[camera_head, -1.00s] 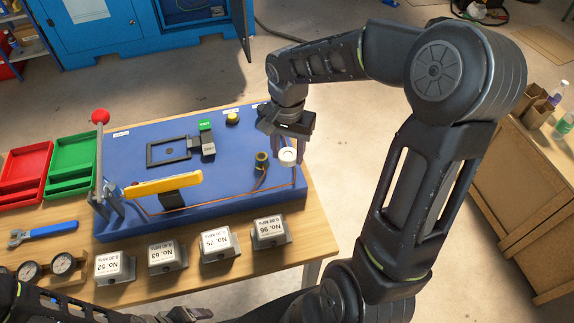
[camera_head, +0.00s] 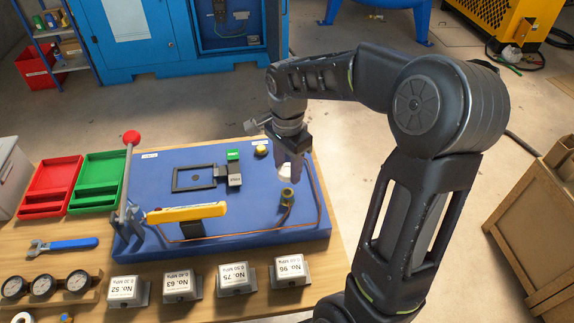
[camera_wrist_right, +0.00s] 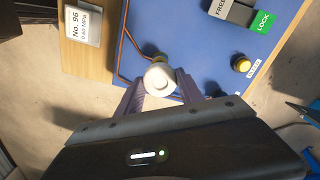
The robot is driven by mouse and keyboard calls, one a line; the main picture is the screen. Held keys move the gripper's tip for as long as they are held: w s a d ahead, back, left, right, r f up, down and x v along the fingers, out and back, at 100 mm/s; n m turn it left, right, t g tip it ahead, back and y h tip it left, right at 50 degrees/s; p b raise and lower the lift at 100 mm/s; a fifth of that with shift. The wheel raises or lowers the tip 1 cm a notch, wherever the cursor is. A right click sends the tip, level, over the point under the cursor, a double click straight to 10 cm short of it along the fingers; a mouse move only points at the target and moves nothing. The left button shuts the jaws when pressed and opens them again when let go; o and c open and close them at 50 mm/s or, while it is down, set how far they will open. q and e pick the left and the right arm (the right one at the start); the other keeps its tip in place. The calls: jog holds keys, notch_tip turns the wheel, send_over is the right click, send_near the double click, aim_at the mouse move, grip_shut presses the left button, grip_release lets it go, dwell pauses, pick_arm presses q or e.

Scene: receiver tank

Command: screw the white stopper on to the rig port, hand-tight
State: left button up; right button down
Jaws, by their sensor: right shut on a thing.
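The white stopper (camera_head: 284,170) is between the fingers of my right gripper (camera_head: 291,168), which is shut on it. The right wrist view shows the stopper's round white top (camera_wrist_right: 160,78) between the two fingertips (camera_wrist_right: 161,90). The rig port (camera_head: 287,197) is a dark fitting with a yellowish ring on the blue rig board, at its right part. In the head view the stopper appears just above the port, apart from it. In the wrist view the stopper covers most of the port. My left gripper is not in view.
The blue board (camera_head: 250,215) carries a yellow-handled lever (camera_head: 187,212), a green-labelled block (camera_head: 233,170) and a copper pipe (camera_head: 321,200) close to the port. Several numbered grey blocks (camera_head: 289,270) line the table's front. Red (camera_head: 54,187) and green trays (camera_head: 98,182) lie left.

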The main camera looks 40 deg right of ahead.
jog(key=shift+f+b, duration=1.5)
jog(key=shift+f, duration=0.75)
